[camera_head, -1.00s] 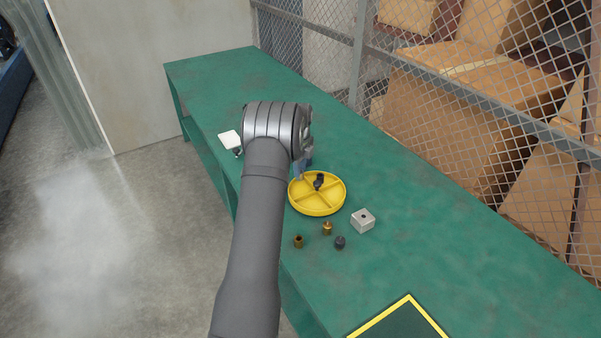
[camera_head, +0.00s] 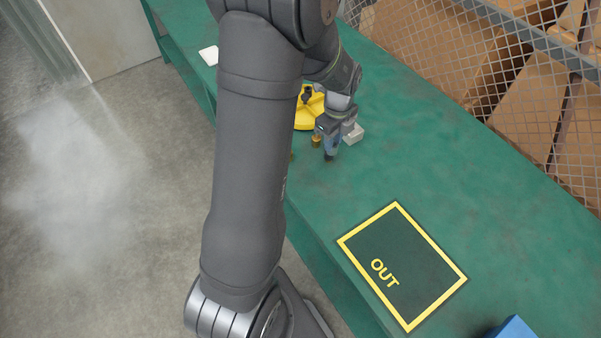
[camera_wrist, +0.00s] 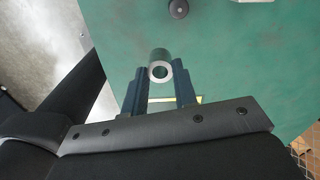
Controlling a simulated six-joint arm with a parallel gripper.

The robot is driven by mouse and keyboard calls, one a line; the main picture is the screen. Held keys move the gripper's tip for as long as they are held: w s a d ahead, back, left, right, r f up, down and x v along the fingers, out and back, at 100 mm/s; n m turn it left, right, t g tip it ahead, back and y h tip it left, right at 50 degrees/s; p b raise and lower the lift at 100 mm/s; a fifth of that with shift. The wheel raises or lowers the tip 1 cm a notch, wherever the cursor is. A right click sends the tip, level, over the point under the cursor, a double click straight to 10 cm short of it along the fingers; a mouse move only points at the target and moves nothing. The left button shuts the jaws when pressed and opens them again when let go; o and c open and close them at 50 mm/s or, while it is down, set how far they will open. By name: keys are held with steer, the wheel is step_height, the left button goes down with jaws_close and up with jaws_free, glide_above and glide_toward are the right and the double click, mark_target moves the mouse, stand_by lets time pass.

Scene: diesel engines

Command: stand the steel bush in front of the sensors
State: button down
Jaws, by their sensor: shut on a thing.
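The steel bush (camera_wrist: 159,66) is a short hollow cylinder with a bright ring end, seen in the wrist view between the fingertips of my gripper (camera_wrist: 160,80). My gripper is shut on it. In the head view my gripper (camera_head: 331,154) points down over the green bench, in front of the metal block; I cannot make out the bush there. A small brass fitting (camera_head: 317,139) stands close to the left of the gripper. A dark round part (camera_wrist: 178,8) shows at the top of the wrist view. I cannot tell which parts are the sensors.
A yellow divided dish (camera_head: 310,115) holds a dark part behind the gripper, partly hidden by my arm. A pale metal block (camera_head: 353,134) stands just right of the gripper. A yellow-framed OUT area (camera_head: 415,258) lies empty at front right. Wire mesh (camera_head: 540,60) borders the bench.

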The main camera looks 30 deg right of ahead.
steer(key=s+a, duration=0.4)
steer(key=s, duration=0.2)
steer(key=shift+m, duration=0.4)
steer(key=w+a+f, duration=0.1)
steer(key=w+f, duration=0.1)
steer(key=w, duration=0.1)
steer(key=w+a+f, duration=0.1)
steer(key=w+f, duration=0.1)
steer(key=w, duration=0.2)
steer(key=w+a+f, duration=0.1)
steer(key=w+f, duration=0.2)
steer(key=w, duration=0.1)
steer(key=shift+a, duration=0.1)
steer(key=shift+f, duration=2.05)
steer(key=shift+f, duration=0.1)
steer(key=c, duration=1.1)
jaws_free()
steer(key=shift+c, duration=0.2)
